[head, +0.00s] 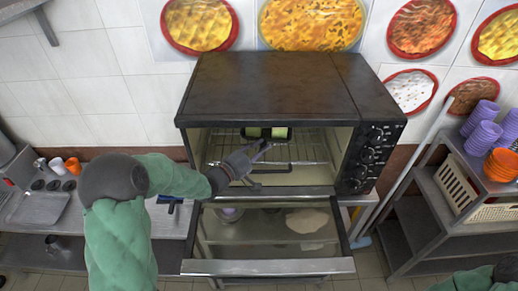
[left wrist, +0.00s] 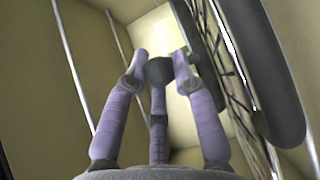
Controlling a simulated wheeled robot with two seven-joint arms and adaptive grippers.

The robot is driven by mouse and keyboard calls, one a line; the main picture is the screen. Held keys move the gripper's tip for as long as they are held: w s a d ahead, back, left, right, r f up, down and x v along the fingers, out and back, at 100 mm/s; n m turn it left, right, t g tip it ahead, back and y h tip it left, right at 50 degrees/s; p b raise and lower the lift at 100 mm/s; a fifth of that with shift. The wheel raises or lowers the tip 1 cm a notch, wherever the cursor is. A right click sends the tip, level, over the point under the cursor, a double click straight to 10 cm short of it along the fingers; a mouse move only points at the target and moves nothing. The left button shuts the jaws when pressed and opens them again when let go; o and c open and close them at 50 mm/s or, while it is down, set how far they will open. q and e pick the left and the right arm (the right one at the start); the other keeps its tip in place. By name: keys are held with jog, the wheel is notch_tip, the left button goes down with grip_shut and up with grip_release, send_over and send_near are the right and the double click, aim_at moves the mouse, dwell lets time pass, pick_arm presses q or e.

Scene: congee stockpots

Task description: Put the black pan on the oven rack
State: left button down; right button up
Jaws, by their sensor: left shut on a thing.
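My left gripper (head: 257,152) reaches into the open oven (head: 270,85) through its front. In the left wrist view its fingers (left wrist: 160,68) are brought close together, shut on a thin dark part of the black pan (left wrist: 262,75). The pan shows there as long dark edges at the right, and it is tilted in the picture. In the head view only dark edges show around the gripper, and its full outline is unclear. The wire oven rack (head: 312,150) lies inside the oven. I cannot tell whether the pan touches it.
The oven door (head: 270,267) hangs open below the cavity. Control knobs (head: 375,153) line the oven's right side. A shelf at the right holds purple cups (head: 482,118) and a crate (head: 468,190). A counter (head: 40,208) stands at the left.

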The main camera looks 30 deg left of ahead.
pick_arm(q)
jog(key=shift+w+r, duration=0.1)
jog(key=shift+s+a, duration=0.1)
jog(key=shift+s, duration=0.25)
jog(key=shift+w+f, duration=0.2)
jog(key=shift+f, duration=0.1)
jog(key=shift+s, duration=0.1)
jog(key=c, duration=0.9)
grip_release()
jog(key=shift+c, duration=0.2)
jog(key=shift+s, duration=0.15)
